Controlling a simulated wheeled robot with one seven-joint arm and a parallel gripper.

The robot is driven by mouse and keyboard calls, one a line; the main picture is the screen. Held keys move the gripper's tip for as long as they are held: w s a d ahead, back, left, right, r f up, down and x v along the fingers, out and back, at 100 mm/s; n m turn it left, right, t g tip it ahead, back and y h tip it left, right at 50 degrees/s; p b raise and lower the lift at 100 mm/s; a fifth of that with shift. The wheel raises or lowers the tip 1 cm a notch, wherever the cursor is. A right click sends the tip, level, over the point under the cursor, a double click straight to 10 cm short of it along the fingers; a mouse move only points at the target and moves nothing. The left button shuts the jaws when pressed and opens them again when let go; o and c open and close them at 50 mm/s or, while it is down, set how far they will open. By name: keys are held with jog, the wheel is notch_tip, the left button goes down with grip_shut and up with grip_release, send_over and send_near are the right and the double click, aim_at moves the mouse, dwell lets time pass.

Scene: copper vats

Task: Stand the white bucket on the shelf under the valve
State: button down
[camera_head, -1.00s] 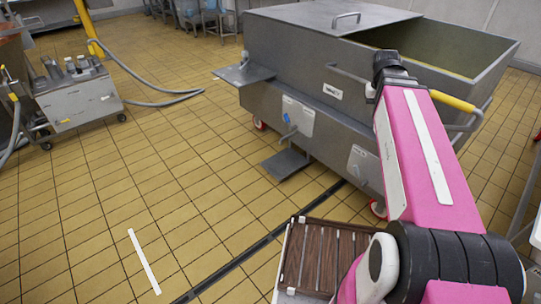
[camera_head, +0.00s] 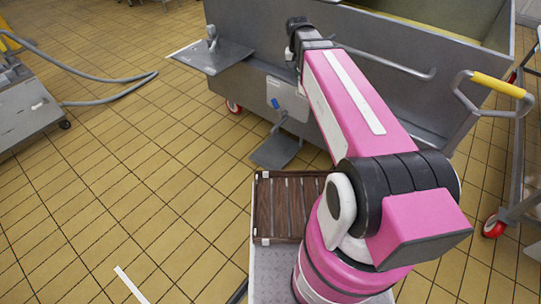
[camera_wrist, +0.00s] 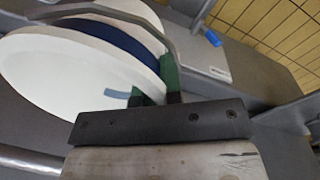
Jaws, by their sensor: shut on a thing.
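The white bucket (camera_wrist: 75,75) fills the left of the wrist view, with a dark blue band inside its rim and a grey metal handle arching over it. My gripper (camera_wrist: 168,78), with green fingers, is shut at the bucket's near edge, by the foot of the handle; the exact grip is partly hidden. The valve, with a blue lever (camera_head: 276,103), is on the front of the grey vat, and the lever also shows in the wrist view (camera_wrist: 212,38). The grey shelf (camera_head: 277,150) juts out below it. In the head view my arm hides the gripper and bucket.
The large grey vat (camera_head: 440,85) stands ahead, with a side ledge (camera_head: 212,55) at its left end. A trolley with a yellow handle (camera_head: 498,84) is at right. A hose (camera_head: 110,98) lies at left. Tiled floor (camera_head: 150,180) is free left of the shelf.

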jog(key=w+a+f+m, duration=0.1)
jog(key=w+a+f, duration=0.1)
jog(key=a+f, duration=0.85)
jog(key=w+a+f+m, duration=0.2)
jog(key=a+f, duration=0.3)
jog(key=f, duration=1)
jog(key=s+a+f+m, duration=0.1)
jog(key=s+a+f, duration=0.15)
jog(key=f, duration=0.55)
jog(key=s+a+f+m, duration=0.15)
jog(key=a+f, duration=0.25)
jog(key=f, duration=0.4)
jog(key=s+a+f, duration=0.2)
jog(key=a+f, duration=0.2)
jog(key=f, duration=0.4)
jog(key=shift+g, duration=0.3)
jog(key=shift+w+d+f, duration=0.55)
jog(key=shift+w+d, duration=1.3)
jog(key=shift+w, duration=0.4)
jog(key=shift+w+d+f, duration=0.6)
jog(key=shift+w+d, duration=1.25)
jog(key=shift+w, duration=0.45)
jog(key=shift+w+d+f, duration=0.55)
jog(key=shift+w+d, duration=1.3)
jog(key=shift+w, duration=0.4)
jog(key=shift+f, duration=0.2)
jog(key=c, duration=1.3)
grip_release()
jog(key=shift+r, duration=0.15)
